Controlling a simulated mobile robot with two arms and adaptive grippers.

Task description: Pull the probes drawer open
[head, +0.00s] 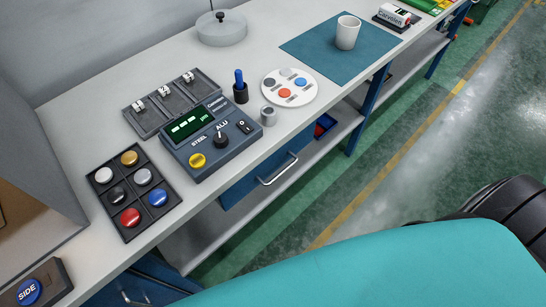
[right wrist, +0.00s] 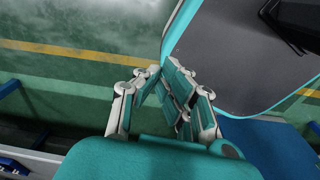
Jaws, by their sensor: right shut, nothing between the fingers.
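A blue drawer (head: 246,184) with a silver bar handle (head: 278,168) sits under the bench top, below the grey instrument. Its front looks flush under the bench, and I see no label on it. A second blue drawer front (head: 150,285) with a handle (head: 128,299) shows at the lower left, partly cut off. I cannot tell which is the probes drawer. My right gripper (right wrist: 160,78) is shut and empty in the right wrist view, above the green floor and away from any handle. It is not visible in the head view. My left gripper is in neither view.
The bench top holds a grey instrument (head: 211,140), a tray of coloured buttons (head: 131,190), a round dotted plate (head: 289,88) and a white cup (head: 347,32) on a teal mat (head: 310,48). A lower shelf (head: 190,245) runs under the bench. The floor in front is clear.

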